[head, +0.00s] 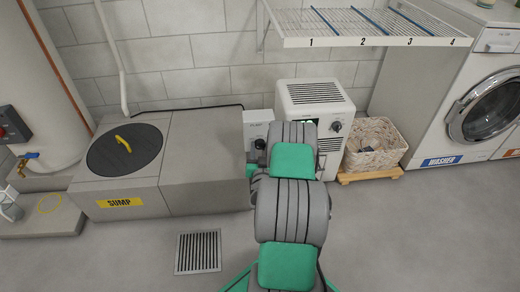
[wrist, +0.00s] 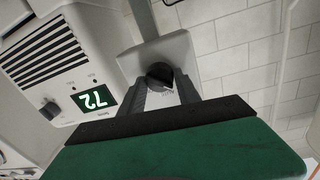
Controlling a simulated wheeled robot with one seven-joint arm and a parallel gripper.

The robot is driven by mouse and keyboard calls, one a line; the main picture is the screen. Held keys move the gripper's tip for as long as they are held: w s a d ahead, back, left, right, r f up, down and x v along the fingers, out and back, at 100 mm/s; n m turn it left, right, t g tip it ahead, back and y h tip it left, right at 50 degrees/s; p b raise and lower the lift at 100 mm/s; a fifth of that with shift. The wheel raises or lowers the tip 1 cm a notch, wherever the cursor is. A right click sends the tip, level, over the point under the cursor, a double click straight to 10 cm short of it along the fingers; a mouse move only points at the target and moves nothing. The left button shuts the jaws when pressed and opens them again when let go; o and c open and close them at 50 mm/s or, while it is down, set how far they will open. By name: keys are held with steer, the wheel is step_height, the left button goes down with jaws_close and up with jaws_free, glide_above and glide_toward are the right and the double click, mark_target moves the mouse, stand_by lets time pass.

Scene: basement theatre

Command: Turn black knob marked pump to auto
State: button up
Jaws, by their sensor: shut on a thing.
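The black knob (wrist: 159,73) is on the front of a small grey control box (wrist: 182,50), between the fingertips of my gripper (wrist: 161,84). The gripper is shut on the knob, with one grey finger on each side. In the head view the box (head: 257,122) is mounted between the sump lid area and the white dehumidifier, and the knob (head: 260,143) shows on its lower front. My arm hides most of the gripper there. The lettering by the knob is too small to read, so I cannot tell which mark it points at.
The white dehumidifier (head: 314,96), with its own dark knob and a lit 72 display (wrist: 95,98) in the wrist view, stands close beside the box. A wire shelf (head: 365,25) juts out above. The sump cover (head: 122,165) is left, a wicker basket (head: 374,145) right.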

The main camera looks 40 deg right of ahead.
jaws_close()
steer(key=m+p, duration=0.2)
steer(key=m, duration=0.1)
steer(key=shift+r, duration=0.2)
steer(key=m+y+p, duration=0.1)
steer(key=m, duration=0.5)
steer(key=shift+f+p, duration=0.1)
steer(key=shift+p, duration=0.25)
steer(key=shift+m, duration=0.3)
steer(key=o, duration=1.2)
jaws_free()
steer(key=shift+c, duration=0.2)
steer(key=shift+d, duration=0.1)
